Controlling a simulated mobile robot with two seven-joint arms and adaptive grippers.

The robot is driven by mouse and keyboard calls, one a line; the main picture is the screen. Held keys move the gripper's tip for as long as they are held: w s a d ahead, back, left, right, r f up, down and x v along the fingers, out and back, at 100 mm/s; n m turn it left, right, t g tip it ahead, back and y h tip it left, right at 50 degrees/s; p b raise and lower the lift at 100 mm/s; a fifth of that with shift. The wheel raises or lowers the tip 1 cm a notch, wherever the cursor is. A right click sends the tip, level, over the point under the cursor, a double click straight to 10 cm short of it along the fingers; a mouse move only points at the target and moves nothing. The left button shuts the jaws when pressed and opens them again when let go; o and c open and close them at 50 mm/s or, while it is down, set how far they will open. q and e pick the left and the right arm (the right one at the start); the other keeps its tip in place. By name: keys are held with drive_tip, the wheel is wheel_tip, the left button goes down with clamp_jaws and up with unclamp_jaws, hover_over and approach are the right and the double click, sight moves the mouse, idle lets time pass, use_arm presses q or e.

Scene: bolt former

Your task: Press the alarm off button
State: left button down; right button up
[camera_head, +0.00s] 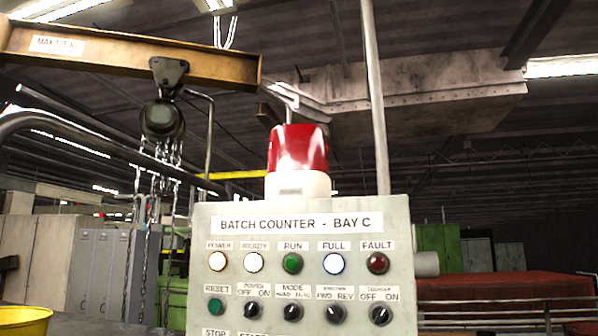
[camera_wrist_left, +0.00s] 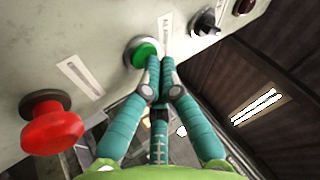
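The control panel (camera_head: 231,300), labelled "BATCH COUNTER - BAY C", faces me in the head view. No label reading "alarm off" is legible; the lowest row, with STOP at left, is cut off by the frame. The green RESET button (camera_head: 215,306) is at the panel's left. In the left wrist view, my left gripper (camera_wrist_left: 160,62) has its teal fingers closed together, empty, with the tips at the right side of a green button (camera_wrist_left: 145,55). I cannot tell whether they touch it. Labels there are unreadable. My right gripper is not in view.
In the left wrist view, a red mushroom button (camera_wrist_left: 51,129) sticks out left of the gripper and a black knob (camera_wrist_left: 207,23) sits to the upper right. The head view shows lamps, several black selector knobs, a red beacon (camera_head: 298,150) above the panel and a yellow bucket (camera_head: 24,322).

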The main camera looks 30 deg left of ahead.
use_arm(q)
drive_tip(key=shift+s, duration=0.3)
drive_tip(key=s, duration=0.2)
drive_tip(key=s+d+p, duration=0.1)
drive_tip(key=s, duration=0.2)
drive_tip(key=shift+s+d, duration=0.3)
drive_tip(key=shift+d, duration=0.1)
drive_tip(key=shift+f, duration=0.1)
